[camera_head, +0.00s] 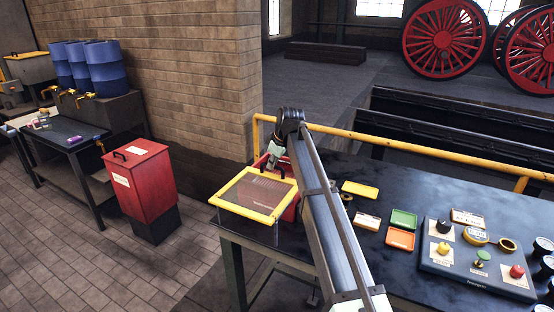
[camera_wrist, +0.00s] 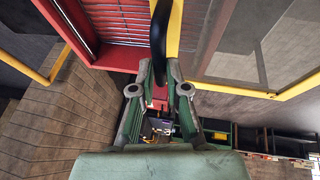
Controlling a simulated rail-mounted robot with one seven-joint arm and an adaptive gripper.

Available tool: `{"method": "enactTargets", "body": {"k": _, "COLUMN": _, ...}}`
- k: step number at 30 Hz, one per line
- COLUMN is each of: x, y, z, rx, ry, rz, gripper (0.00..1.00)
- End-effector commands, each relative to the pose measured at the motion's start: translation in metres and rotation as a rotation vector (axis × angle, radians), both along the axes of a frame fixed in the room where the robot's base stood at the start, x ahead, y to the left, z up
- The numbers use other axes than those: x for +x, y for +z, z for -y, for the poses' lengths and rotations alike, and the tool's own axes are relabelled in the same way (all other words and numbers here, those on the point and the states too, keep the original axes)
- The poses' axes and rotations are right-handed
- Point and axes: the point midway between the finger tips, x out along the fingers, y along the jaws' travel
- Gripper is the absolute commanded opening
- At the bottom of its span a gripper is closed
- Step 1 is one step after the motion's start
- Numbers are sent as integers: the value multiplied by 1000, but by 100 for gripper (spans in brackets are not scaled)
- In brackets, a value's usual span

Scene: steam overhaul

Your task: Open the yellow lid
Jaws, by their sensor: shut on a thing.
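The yellow lid (camera_head: 233,204) is a yellow frame around a see-through pane on the red box (camera_head: 291,213) at the table's left end. Red walls show behind and right of the lid, so it appears raised off the box, though its exact angle is hard to tell. My gripper (camera_head: 276,163) is at the lid's far edge. In the wrist view my gripper (camera_wrist: 160,88) is shut on the black handle (camera_wrist: 159,45), which stands beside the yellow frame (camera_wrist: 174,28). The red slatted part of the box (camera_wrist: 108,22) shows at the upper left there.
My arm crosses above the dark table (camera_head: 345,230). Right of it lie a yellow tray (camera_head: 361,190), a green tray (camera_head: 404,219), an orange tray (camera_head: 400,239) and a control panel (camera_head: 470,275). A yellow rail (camera_head: 410,147) runs behind. A red bin (camera_head: 140,180) stands left.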

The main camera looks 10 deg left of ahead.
Motion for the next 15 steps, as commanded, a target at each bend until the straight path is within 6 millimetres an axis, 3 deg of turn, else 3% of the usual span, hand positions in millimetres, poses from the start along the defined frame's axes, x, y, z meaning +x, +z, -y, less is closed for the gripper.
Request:
{"method": "enactTargets", "body": {"k": 9, "x": -1, "y": 0, "z": -1, "rx": -1, "ry": 0, "rz": -1, "gripper": 0}}
{"method": "enactTargets", "body": {"k": 10, "x": -1, "y": 0, "z": 0, "rx": -1, "ry": 0, "rz": -1, "gripper": 18}}
{"method": "enactTargets", "body": {"k": 12, "x": -1, "y": 0, "z": -1, "rx": -1, "ry": 0, "rz": -1, "gripper": 39}}
{"method": "enactTargets", "body": {"k": 15, "x": -1, "y": 0, "z": 0, "rx": -1, "ry": 0, "rz": -1, "gripper": 39}}
